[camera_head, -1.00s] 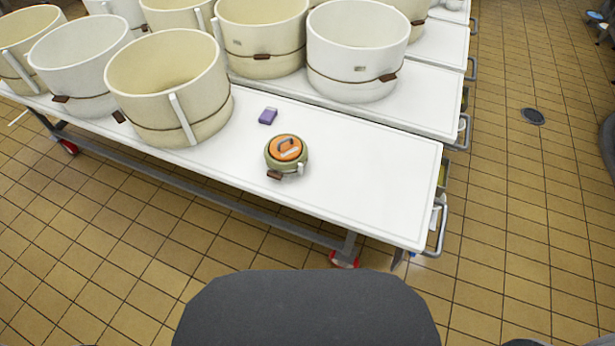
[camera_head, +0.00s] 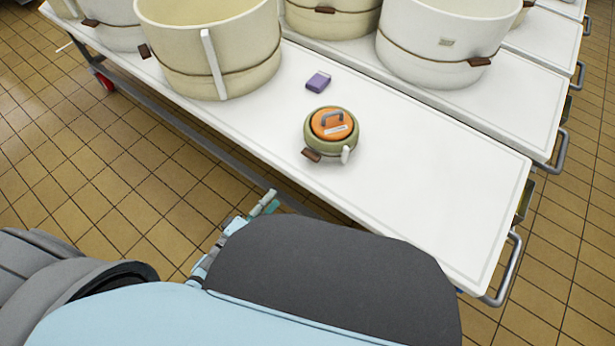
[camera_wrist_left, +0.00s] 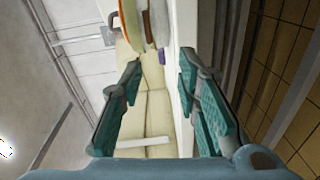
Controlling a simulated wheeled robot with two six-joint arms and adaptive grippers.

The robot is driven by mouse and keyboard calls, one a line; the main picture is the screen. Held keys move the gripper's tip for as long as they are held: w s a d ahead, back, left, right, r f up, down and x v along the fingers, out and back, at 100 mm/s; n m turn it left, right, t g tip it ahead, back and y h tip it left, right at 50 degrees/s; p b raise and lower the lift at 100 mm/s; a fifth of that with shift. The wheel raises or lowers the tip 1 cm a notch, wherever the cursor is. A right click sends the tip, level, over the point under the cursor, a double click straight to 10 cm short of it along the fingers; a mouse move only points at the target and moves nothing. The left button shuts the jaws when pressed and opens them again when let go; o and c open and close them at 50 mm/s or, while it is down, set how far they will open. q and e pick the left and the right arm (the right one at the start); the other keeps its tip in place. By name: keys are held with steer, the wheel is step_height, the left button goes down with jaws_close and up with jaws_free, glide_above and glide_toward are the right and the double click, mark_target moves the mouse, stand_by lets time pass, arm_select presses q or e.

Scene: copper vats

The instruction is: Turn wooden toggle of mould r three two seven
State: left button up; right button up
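A small round green mould (camera_head: 346,148) with an orange lid (camera_head: 332,123) and a grey handle sits on the white table (camera_head: 430,185). Its brown wooden toggle (camera_head: 312,155) sticks out at the near left, with a white tab beside it. The lid's label is too small to read. My left gripper (camera_head: 265,203) shows teal fingertips just off the table's near edge, apart from the mould. In the left wrist view the gripper (camera_wrist_left: 158,68) is open and empty, with part of the orange lid (camera_wrist_left: 130,18) at the top. My right gripper is out of view.
A purple block (camera_head: 318,81) lies behind the mould. Large cream (camera_head: 180,60) and white (camera_head: 440,45) tubs stand to the left and behind. The table is clear right of the mould. A metal rail (camera_head: 507,270) is at its right end.

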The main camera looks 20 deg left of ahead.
arm_select(q)
steer(key=d+h, duration=0.1)
steer(key=b, duration=0.1)
glide_toward(311, 155)
steer(key=shift+n, duration=0.4)
steer(key=b+x, duration=0.1)
steer(key=x, duration=0.1)
steer(key=b+x, duration=0.1)
steer(key=x, duration=0.2)
steer(key=f+b+x, duration=0.1)
steer(key=x, duration=0.2)
steer(key=shift+w, duration=0.15)
steer(key=shift+r, duration=0.15)
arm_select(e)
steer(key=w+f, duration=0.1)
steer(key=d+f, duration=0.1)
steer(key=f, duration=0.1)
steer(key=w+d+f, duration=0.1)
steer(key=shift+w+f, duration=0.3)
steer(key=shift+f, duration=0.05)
arm_select(q)
steer(key=shift+c, duration=0.2)
jaws_close()
